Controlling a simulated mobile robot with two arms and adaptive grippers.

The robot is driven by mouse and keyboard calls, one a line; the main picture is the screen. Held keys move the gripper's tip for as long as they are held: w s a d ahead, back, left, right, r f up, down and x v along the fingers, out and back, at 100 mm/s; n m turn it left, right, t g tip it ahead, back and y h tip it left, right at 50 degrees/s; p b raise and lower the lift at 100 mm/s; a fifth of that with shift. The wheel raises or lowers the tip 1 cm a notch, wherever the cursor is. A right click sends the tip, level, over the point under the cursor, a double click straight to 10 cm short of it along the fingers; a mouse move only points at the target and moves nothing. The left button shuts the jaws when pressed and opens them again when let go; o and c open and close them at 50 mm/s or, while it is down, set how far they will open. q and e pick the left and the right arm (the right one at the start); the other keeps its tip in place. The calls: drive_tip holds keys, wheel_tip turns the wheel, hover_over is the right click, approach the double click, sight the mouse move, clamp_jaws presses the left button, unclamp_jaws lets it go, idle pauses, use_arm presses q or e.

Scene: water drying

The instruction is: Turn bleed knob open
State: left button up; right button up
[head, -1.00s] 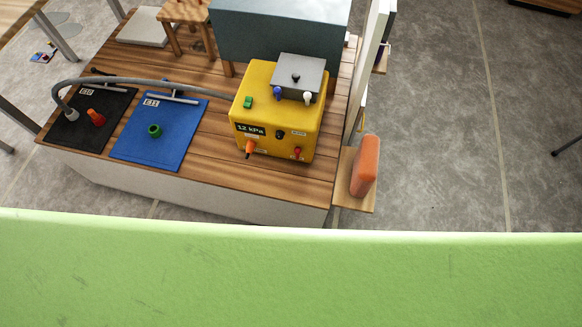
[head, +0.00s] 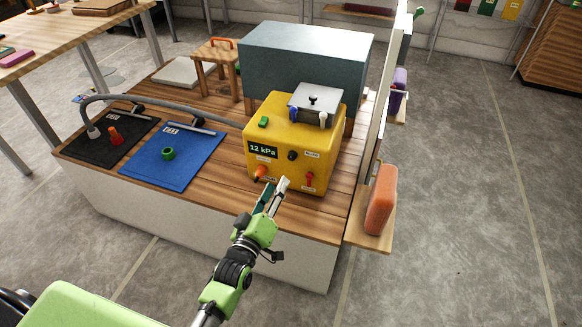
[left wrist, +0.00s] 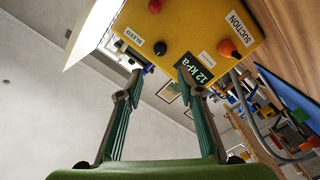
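The bleed knob (head: 292,155) is a small black knob on the front of the yellow pump box (head: 330,137). In the left wrist view the black knob (left wrist: 160,48) sits beside the BLEED label (left wrist: 132,38). My left gripper (head: 276,188) is in front of the box, just below the panel in the picture. Its two fingers are apart with nothing between them, and they point at the panel. In the left wrist view the open fingers (left wrist: 159,77) reach toward the panel, apart from the knob. My right gripper is out of view.
An orange knob (head: 261,171) and a red knob (head: 309,180) flank the lower panel. The display (head: 262,150) reads 12 kPa. A blue mat (head: 190,170) and a black mat (head: 85,150) lie left. A white panel (head: 385,90) stands right of the box.

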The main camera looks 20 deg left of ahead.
sight(291, 158)
use_arm(q)
drive_tip(key=w+b, duration=0.1)
drive_tip(key=w, duration=0.8)
drive_tip(key=shift+w+d+f+b, duration=0.1)
drive_tip(key=shift+w+d+b, duration=0.1)
drive_tip(key=shift+w+b, duration=0.2)
drive_tip(key=shift+w, duration=0.65)
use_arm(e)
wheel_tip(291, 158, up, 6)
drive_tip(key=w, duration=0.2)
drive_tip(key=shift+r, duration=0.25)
use_arm(q)
drive_tip(key=shift+c, duration=0.3)
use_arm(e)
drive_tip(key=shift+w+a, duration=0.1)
use_arm(q)
clamp_jaws()
